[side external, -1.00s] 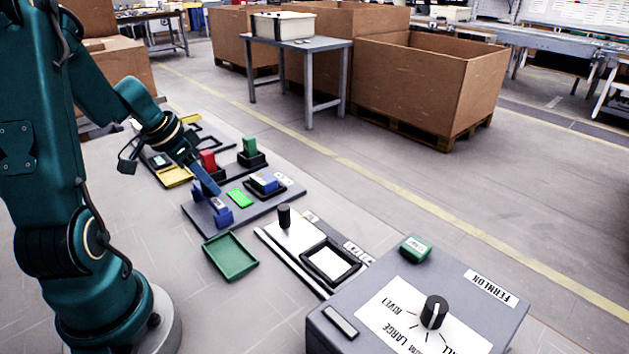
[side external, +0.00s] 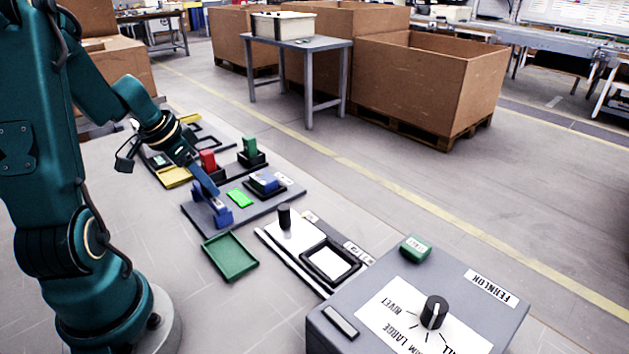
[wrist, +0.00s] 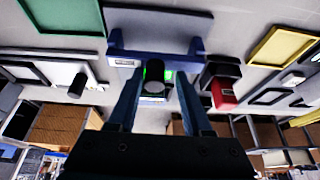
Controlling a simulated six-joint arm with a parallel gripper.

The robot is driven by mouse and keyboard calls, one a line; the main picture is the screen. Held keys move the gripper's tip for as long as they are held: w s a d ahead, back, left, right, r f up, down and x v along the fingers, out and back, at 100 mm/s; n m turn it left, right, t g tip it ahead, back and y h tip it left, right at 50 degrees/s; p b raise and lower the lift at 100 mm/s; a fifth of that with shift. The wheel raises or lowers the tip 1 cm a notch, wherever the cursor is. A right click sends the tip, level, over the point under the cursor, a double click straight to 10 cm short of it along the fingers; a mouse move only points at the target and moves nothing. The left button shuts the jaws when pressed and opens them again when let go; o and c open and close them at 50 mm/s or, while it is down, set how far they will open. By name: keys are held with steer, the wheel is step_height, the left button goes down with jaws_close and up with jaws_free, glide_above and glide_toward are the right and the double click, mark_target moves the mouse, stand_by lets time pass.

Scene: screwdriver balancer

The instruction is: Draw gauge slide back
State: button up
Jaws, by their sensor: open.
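The gauge slide is a pale plate (side external: 294,236) with an upright black knob (side external: 284,216), in a dark-edged track near the middle of the side view. The knob also shows at left in the wrist view (wrist: 78,85). My gripper (side external: 212,190) is farther back and left, by a blue two-post cradle (side external: 221,214), clear of the slide. In the wrist view, the fingers of my gripper (wrist: 157,80) are spread apart. A dark cylinder (wrist: 154,84) shows between them in front of the blue cradle and a green patch; I cannot tell whether they touch it.
A grey box with a dial (side external: 434,312) stands front right. Red (side external: 207,160) and green (side external: 249,145) blocks stand in holders behind the cradle, with a yellow tray (side external: 174,177) at left.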

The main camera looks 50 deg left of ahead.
steer(key=shift+s+d+r, duration=0.1)
steer(key=shift+d+r, duration=0.05)
steer(key=shift+r, duration=1.4)
steer(key=shift+s+d+r, duration=0.1)
steer(key=shift+d+r, duration=0.05)
steer(key=shift+r, duration=1.35)
steer(key=w+d+r+m, duration=0.1)
steer(key=d+r+m, duration=0.2)
steer(key=d, duration=0.5)
steer(key=w+d+r+m, duration=0.2)
steer(key=d+m, duration=0.1)
steer(key=d, duration=0.4)
steer(key=s+d+f+n, duration=0.1)
steer(key=s+d+n, duration=0.4)
steer(key=s+d, duration=0.2)
steer(key=shift+s+f+t, duration=0.15)
steer(key=shift+s+t, duration=0.25)
steer(key=shift+s, duration=0.7)
